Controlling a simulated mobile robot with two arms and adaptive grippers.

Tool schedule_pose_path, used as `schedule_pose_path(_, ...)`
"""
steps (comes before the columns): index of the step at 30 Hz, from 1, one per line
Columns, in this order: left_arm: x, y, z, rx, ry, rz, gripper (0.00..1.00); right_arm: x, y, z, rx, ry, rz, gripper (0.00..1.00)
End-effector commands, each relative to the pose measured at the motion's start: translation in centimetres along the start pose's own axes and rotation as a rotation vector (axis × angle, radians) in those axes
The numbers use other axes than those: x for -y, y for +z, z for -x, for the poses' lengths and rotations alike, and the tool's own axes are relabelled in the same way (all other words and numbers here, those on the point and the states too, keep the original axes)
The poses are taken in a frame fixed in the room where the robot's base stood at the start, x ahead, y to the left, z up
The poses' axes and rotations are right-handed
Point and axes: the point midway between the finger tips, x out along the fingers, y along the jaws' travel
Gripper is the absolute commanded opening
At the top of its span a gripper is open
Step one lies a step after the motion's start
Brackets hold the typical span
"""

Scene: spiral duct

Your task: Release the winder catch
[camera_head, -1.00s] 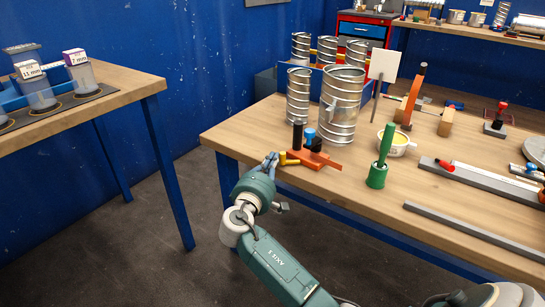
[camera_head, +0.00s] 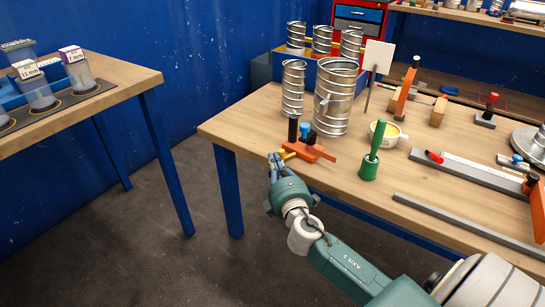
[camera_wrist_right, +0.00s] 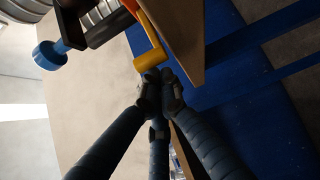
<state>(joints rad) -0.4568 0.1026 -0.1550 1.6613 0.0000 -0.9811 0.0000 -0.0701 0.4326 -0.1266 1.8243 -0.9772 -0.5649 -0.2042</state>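An orange clamp-like device (camera_head: 307,149), which I take to be the winder, sits at the table's front left edge. It has a black upright handle (camera_head: 293,129), a blue knob (camera_head: 305,131) and a yellow lever (camera_head: 287,154); which part is the catch is not certain. In the wrist view the yellow lever (camera_wrist_right: 151,58) lies just beyond my right gripper's fingertips (camera_wrist_right: 160,82), and the blue knob (camera_wrist_right: 48,55) is at upper left. My right gripper (camera_head: 275,158) has its fingers drawn together with nothing seen between them, beside the lever; contact is unclear. My left gripper is not in view.
Spiral duct pieces (camera_head: 334,97) stand behind the device. A green-handled tool (camera_head: 370,158), a white cup (camera_head: 386,134) and a long grey rail (camera_head: 470,172) are to the right. A second table (camera_head: 110,75) stands at left, with open floor between.

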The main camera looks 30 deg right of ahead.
Motion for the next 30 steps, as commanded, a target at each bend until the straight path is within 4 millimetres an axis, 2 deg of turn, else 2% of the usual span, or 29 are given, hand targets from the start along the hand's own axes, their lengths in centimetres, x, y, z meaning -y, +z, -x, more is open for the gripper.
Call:
schedule_pose_path(6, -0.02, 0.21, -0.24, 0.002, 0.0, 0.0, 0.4, 0.07, 0.34, 0.41, -0.051, -0.001, 0.0, 0.0)
schedule_pose_path(30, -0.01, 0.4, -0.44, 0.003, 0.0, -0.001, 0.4, 0.08, 0.79, 1.01, -0.045, -0.001, 0.0, 0.0)
